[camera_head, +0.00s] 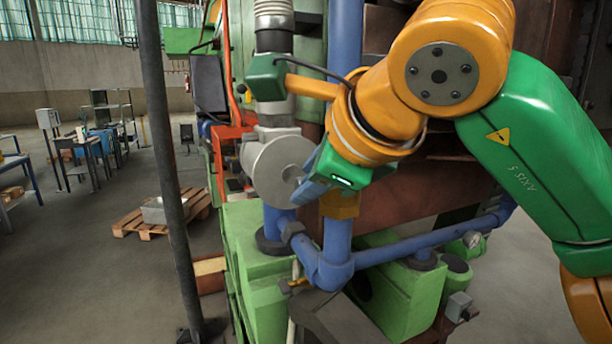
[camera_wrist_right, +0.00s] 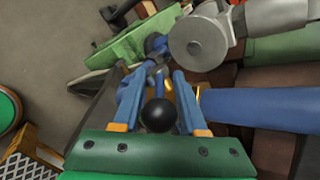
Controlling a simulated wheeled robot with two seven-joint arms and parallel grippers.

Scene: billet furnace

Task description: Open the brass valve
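The brass valve body (camera_head: 341,206) sits on the vertical blue pipe, partly hidden behind my right gripper. In the wrist view, yellow brass parts (camera_wrist_right: 197,95) show beside and behind the fingers, near the blue pipe end. My right gripper (camera_head: 306,191) is in front of the valve, its blue fingers pointing down and left. In the wrist view the right gripper (camera_wrist_right: 161,73) has its two fingers apart. A black ball (camera_wrist_right: 158,115) shows between them near the palm; I cannot tell what it belongs to. Contact with the valve is not clear. My left gripper is not in view.
A grey round-ended cylinder (camera_head: 277,170) stands close left of my right gripper. A blue horizontal pipe (camera_head: 425,239) runs below, over green machine blocks (camera_head: 395,300). A dark post (camera_head: 165,150) stands at left. A pallet (camera_head: 135,219) and open floor lie beyond it.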

